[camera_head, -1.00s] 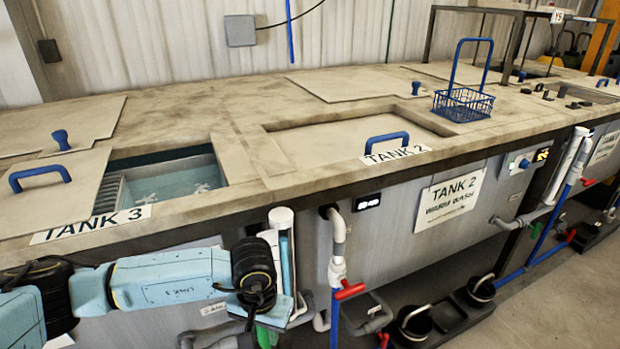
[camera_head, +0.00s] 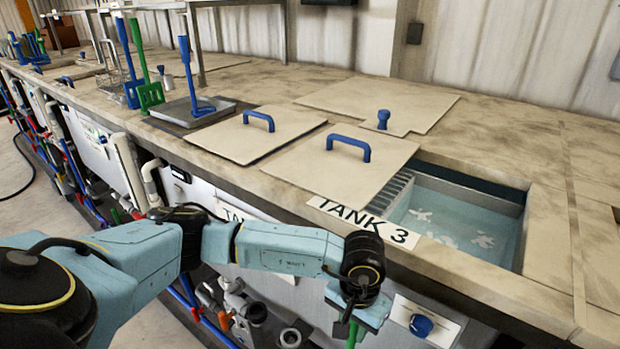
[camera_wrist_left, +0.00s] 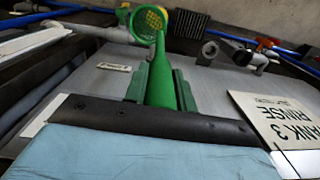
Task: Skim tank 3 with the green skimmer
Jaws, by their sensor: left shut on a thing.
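The tank 3 opening (camera_head: 465,215) is at the right of the head view, partly uncovered, with pale scraps floating on its water. Its lid (camera_head: 345,165) with a blue handle lies to the left of the opening. My left gripper (camera_head: 352,330) hangs low in front of the tank's front edge, below the TANK 3 label. In the left wrist view it is shut on the green skimmer (camera_wrist_left: 161,75). In the head view the skimmer is mostly hidden. My right gripper is out of view.
Blue tools (camera_head: 188,75) and a green slotted tool (camera_head: 150,93) stand on the counter at the left. A blue knob (camera_head: 421,325) is on the front panel beside my left gripper. Pipes and valves (camera_head: 240,300) run below.

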